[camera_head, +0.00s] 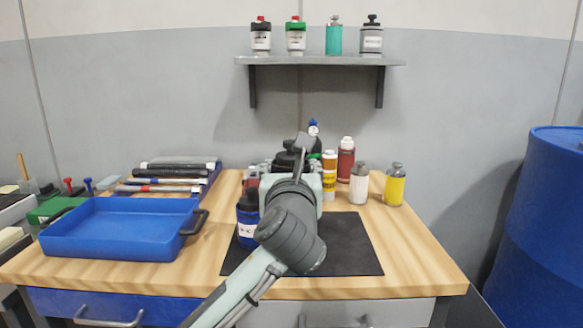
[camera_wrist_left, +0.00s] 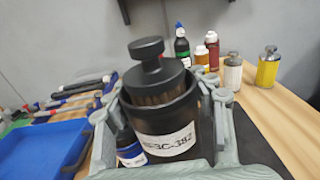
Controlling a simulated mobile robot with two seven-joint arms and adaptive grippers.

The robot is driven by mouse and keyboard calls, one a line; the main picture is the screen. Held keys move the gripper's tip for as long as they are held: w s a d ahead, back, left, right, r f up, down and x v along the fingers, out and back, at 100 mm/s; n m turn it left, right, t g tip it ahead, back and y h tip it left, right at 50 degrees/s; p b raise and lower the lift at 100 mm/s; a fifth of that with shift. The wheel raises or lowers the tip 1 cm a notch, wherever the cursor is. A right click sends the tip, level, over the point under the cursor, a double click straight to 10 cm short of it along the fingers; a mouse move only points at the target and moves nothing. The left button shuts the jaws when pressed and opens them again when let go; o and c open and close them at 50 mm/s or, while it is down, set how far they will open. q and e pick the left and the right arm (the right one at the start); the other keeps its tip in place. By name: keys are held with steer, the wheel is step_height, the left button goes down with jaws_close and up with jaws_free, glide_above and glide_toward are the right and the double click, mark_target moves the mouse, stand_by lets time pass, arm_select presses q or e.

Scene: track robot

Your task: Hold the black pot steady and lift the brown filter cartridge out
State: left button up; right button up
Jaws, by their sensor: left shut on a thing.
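The black pot (camera_wrist_left: 172,128), with a white label, stands upright in the left wrist view. The brown filter cartridge (camera_wrist_left: 155,90) is in its mouth; a band of brown pleats and a black knobbed cap show above the rim, and its lower part is hidden in the pot. My left gripper (camera_wrist_left: 163,112) is shut on the pot, one finger on each side. In the head view my left arm and gripper (camera_head: 294,170) hide most of the pot, and a black top (camera_head: 288,160) shows behind them. My right gripper is not in view.
A dark blue bottle (camera_head: 247,222) stands close left of the pot. White (camera_head: 358,186), yellow (camera_head: 395,187) and red (camera_head: 346,160) bottles stand to the right. A blue tray (camera_head: 125,248) and tools are at left. The dark mat (camera_head: 355,245) is bare at front right.

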arm_select(q)
steer(key=shift+r, duration=0.1)
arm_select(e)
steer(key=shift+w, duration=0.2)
arm_select(q)
steer(key=shift+w+d, duration=0.3)
steer(key=shift+d, duration=0.35)
steer(key=w+d, duration=0.1)
steer(key=d, duration=0.2)
steer(key=w+d, duration=0.2)
steer(key=d, duration=0.1)
steer(key=w+d, duration=0.1)
steer(key=d, duration=0.2)
steer(key=shift+w+d, duration=0.15)
steer(key=shift+w, duration=0.1)
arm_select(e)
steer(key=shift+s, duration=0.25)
arm_select(q)
steer(key=shift+f+b, duration=1.55)
steer(key=shift+f, duration=3.95)
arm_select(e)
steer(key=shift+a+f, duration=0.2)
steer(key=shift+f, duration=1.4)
